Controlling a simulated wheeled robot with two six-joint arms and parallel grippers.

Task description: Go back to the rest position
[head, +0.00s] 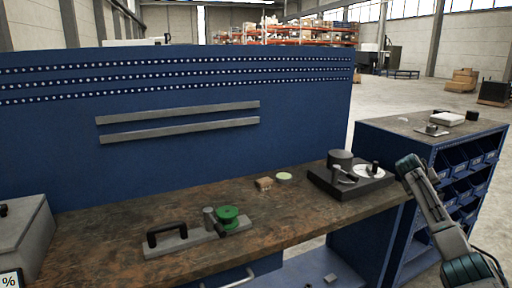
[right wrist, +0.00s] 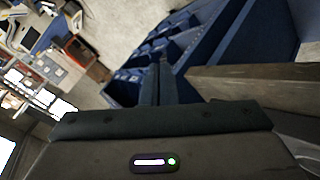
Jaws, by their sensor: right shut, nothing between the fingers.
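My right arm comes in at the right of the head view, bent beside the workbench's right end; its gripper cannot be made out there. In the right wrist view my right gripper (right wrist: 160,84) shows as dark fingers close together with nothing between them, in front of the blue bin cabinet. My left gripper is in neither view. On the workbench (head: 110,240) lies a grey bar with a black handle (head: 167,233) and a green round knob (head: 230,217). A black base (head: 345,183) with a white disc and a grey cylinder stands at the bench's right end. No gripper touches these.
A small brown block (head: 264,183) and a pale green disc (head: 284,176) lie mid-bench. A blue perforated back panel (head: 300,120) rises behind. A grey box (head: 22,232) stands at the left. A blue bin cabinet (head: 385,138) stands right, with open floor behind it.

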